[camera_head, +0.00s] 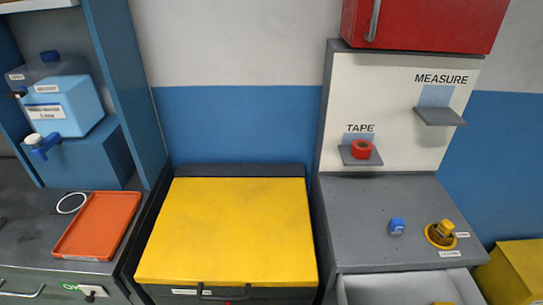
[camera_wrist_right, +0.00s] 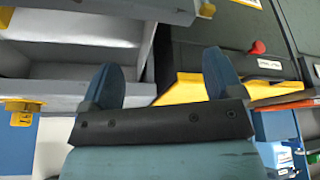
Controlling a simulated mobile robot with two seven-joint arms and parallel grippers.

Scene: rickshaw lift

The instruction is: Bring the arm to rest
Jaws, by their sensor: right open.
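My right gripper (camera_wrist_right: 163,62) shows in the right wrist view, its two blue fingers spread apart with nothing between them. Beyond it are an open grey drawer (camera_wrist_right: 80,30) and the edge of the yellow-topped cabinet (camera_wrist_right: 190,88). It appears apart from both. Neither arm shows in the head view, and my left gripper is in neither view.
In the head view, the drawer (camera_head: 410,290) stands open under a grey counter (camera_head: 370,220) with a blue item (camera_head: 396,227) and a yellow item (camera_head: 441,233). A red tape roll (camera_head: 361,149) sits on a shelf. An orange tray (camera_head: 97,225) lies left. The yellow top (camera_head: 230,225) is clear.

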